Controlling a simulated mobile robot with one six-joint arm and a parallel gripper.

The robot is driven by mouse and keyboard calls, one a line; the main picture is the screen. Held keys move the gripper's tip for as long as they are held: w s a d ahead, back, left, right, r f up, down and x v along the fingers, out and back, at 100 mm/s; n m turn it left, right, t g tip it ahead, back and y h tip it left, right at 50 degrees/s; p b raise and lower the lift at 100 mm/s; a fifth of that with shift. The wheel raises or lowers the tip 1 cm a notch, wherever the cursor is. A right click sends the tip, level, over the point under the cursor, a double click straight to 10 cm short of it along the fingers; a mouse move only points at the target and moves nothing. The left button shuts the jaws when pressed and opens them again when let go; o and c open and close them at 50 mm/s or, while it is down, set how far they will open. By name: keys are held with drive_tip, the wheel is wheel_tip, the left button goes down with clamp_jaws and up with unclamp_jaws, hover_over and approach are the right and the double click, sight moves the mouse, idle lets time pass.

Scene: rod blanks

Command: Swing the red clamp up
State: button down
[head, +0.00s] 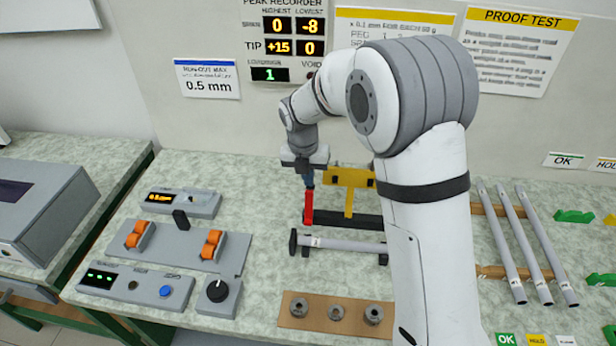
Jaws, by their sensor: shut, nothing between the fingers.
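The red clamp (309,205) stands upright at the left end of a black base (345,219) with a yellow upright and bar (349,178). My gripper (308,182) is shut and empty, pointing down right at the top of the red clamp. I cannot tell whether it touches the clamp. A grey rod (340,244) lies level across black end supports just in front of the base. My arm hides the right end of the fixture.
A wooden board (300,323) with several metal rings is in front. Several rods (521,245) lie on a rack at right, beside green blocks (574,216).

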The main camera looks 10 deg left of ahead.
drive_tip(key=shift+s, duration=0.15)
drive_tip(key=shift+s+r, duration=0.1)
drive_tip(key=shift+s, duration=0.45)
drive_tip(key=shift+s+r, duration=0.15)
drive_tip(key=shift+r, duration=0.1)
wheel_tip(320, 180, up, 12)
drive_tip(key=s+a+p, duration=0.1)
drive_tip(key=shift+s+a+r, duration=0.15)
drive_tip(key=shift+r, duration=0.1)
